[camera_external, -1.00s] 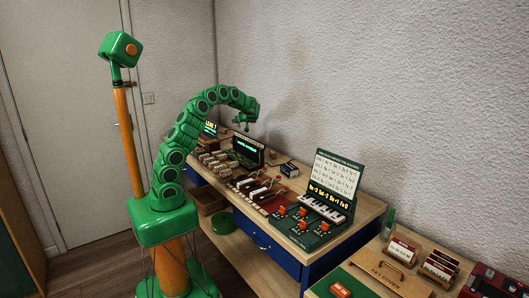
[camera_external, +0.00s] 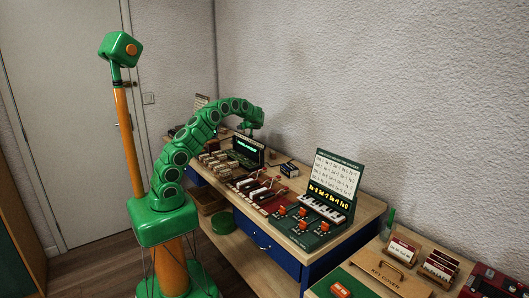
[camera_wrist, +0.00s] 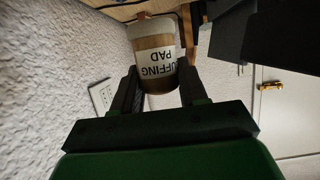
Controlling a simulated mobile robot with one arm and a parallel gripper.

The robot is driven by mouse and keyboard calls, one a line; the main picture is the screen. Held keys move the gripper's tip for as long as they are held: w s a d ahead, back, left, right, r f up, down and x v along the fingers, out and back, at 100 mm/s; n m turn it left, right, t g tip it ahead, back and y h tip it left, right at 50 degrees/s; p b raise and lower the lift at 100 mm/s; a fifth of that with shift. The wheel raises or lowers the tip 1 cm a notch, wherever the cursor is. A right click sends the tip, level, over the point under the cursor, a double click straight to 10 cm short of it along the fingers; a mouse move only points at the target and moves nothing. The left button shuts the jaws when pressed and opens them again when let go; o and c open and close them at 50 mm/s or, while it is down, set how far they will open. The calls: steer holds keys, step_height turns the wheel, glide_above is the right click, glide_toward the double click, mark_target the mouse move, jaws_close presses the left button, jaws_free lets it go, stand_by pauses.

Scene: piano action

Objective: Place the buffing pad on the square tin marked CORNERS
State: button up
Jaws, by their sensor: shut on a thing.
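The buffing pad (camera_wrist: 155,55) is a pale brown cylindrical piece with a white label reading "BUFFING PAD", upside down in the wrist view. My gripper (camera_wrist: 157,82) is shut on it, with one dark finger on each side. The pad is too small to make out there. I cannot pick out the square tin marked CORNERS in either view.
The workbench (camera_external: 372,212) carries the dark display panel (camera_external: 247,151), rows of small blocks, red-based parts and a small keyboard (camera_external: 322,208) with a raised card. The textured wall is close beside my gripper, with a wall plate (camera_wrist: 102,97). A second bench stands front right.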

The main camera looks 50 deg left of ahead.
mark_target(243, 131)
steer(key=shift+w+a+f, duration=0.15)
steer(key=shift+f, duration=1.55)
steer(key=shift+f, duration=0.15)
steer(key=o, duration=1)
steer(key=shift+o, duration=0.2)
steer(key=shift+r, duration=0.2)
steer(key=v, duration=1.2)
steer(key=shift+f, duration=0.1)
